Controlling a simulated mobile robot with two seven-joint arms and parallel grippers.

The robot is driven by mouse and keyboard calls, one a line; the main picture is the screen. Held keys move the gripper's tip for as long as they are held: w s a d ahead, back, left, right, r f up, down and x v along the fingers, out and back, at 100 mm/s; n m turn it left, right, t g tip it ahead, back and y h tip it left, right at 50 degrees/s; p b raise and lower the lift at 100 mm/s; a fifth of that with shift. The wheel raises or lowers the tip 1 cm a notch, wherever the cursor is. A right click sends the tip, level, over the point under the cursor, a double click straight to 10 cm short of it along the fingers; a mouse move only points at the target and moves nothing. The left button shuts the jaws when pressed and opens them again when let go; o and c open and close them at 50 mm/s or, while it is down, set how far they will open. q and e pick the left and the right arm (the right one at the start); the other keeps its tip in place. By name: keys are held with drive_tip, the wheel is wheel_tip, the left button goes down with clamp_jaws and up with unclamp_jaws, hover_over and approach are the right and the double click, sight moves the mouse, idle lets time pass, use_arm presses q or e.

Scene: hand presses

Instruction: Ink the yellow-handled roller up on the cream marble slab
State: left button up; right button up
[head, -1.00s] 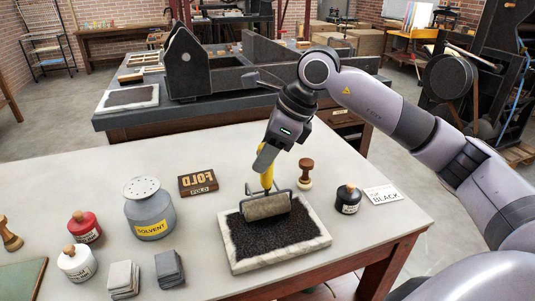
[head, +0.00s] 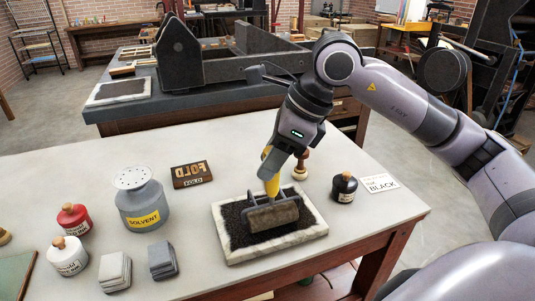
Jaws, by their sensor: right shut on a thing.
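The cream marble slab (head: 314,231) lies on the pale table, its middle covered with a black, grainy ink layer. My right gripper (head: 274,168) is shut on the yellow handle (head: 272,186) of the roller, which stands upright. The roller's grey-brown drum (head: 273,215) is over the inked middle of the slab and looks to rest on it; exact contact is hard to tell. The drum shows dark patches. My left gripper is not in view.
A black ink bottle (head: 344,187) and a "BLACK" card (head: 380,183) lie right of the slab. A wooden-handled stamp (head: 300,165) stands behind it.

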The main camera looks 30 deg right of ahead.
drive_tip(key=shift+s, duration=0.35)
drive_tip(key=shift+w+d+p, duration=0.7)
drive_tip(key=shift+w+p, duration=0.2)
drive_tip(key=shift+w, duration=2.55)
drive_tip(key=shift+s+a+b, duration=0.25)
drive_tip(key=shift+s+b, duration=0.15)
drive_tip(key=shift+s, duration=0.75)
drive_tip(key=shift+s+a+b, duration=0.25)
drive_tip(key=shift+s+b, duration=0.15)
drive_tip(key=shift+s, duration=0.7)
drive_tip(key=shift+s+a+b, duration=0.25)
drive_tip(key=shift+s+b, duration=0.15)
drive_tip(key=shift+s, duration=0.75)
drive_tip(key=shift+r+p, duration=2.05)
drive_tip(key=shift+r, duration=0.55)
